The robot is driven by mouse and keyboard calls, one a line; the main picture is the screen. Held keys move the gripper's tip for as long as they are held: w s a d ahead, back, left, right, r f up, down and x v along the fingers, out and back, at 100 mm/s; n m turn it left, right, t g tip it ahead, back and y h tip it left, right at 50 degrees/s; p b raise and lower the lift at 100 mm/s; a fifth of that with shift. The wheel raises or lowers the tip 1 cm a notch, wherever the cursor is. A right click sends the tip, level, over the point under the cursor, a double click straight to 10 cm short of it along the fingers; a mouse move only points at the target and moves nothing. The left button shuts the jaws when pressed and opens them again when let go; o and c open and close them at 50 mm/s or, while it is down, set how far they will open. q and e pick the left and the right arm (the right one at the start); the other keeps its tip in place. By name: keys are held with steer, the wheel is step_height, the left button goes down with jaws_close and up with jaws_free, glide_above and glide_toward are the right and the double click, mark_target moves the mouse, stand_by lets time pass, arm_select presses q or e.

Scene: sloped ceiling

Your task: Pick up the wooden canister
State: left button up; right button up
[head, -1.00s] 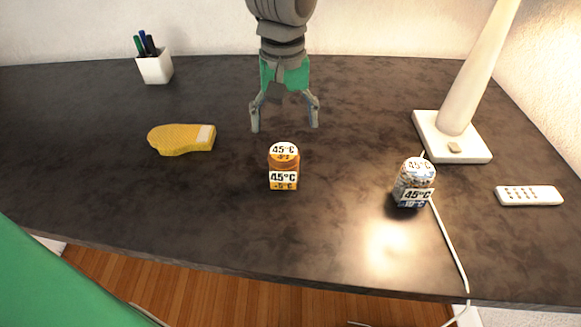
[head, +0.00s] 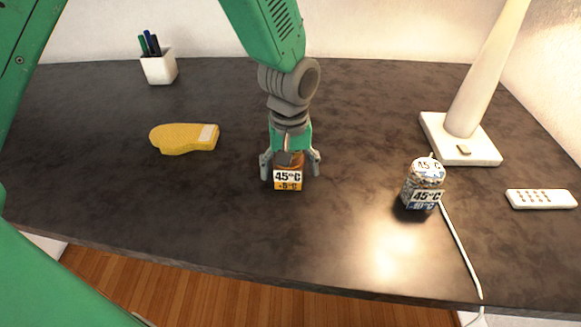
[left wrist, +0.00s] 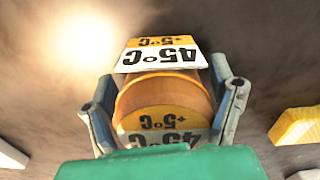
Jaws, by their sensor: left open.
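The wooden canister (head: 288,181), brownish-orange with white and orange "45°C" labels, stands upright on the dark table. My left gripper (head: 290,171) is lowered over it, with one finger on each side. The gripper hides the canister's top in the head view. In the left wrist view the canister (left wrist: 165,95) sits between the two fingers of the left gripper (left wrist: 168,105). The fingers are open, with narrow gaps beside the canister. My right gripper is not in view.
A blue-white labelled jar (head: 423,184) stands to the right, near a lamp (head: 460,140) with a white cord. A remote (head: 541,198) lies far right. The table (head: 220,220) is clear in front.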

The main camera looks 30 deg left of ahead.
arm_select(q)
steer(key=shift+a, duration=0.1)
steer(key=shift+s, duration=0.1)
steer(key=c, duration=1.2)
steer(key=shift+o, duration=0.2)
